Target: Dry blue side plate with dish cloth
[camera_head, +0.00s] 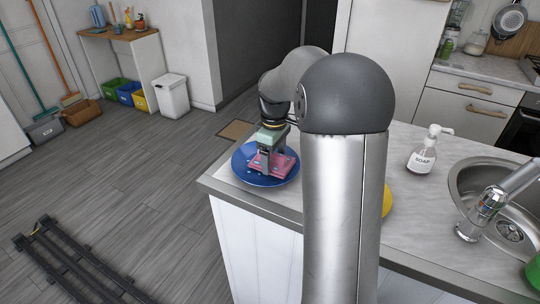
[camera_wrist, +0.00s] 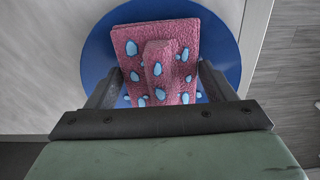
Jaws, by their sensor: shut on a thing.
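The blue side plate (camera_head: 245,172) lies near the left end of the counter in the head view. It also shows in the wrist view (camera_wrist: 100,52), partly hidden under the cloth. The dish cloth (camera_head: 284,163) is pink with light blue spots and lies over the plate. In the wrist view the cloth (camera_wrist: 185,35) has a raised fold in its middle. My gripper (camera_head: 266,165) is shut on the cloth and is low over the plate. In the wrist view its fingers (camera_wrist: 158,88) are on either side of the fold. Whether drops remain under the cloth is hidden.
The counter (camera_head: 400,215) bears a soap bottle (camera_head: 423,150) and a sink (camera_head: 480,180) with a tap (camera_head: 493,200) to the right. A yellow thing (camera_head: 387,201) is mostly hidden behind my arm. The counter's left edge is close to the plate.

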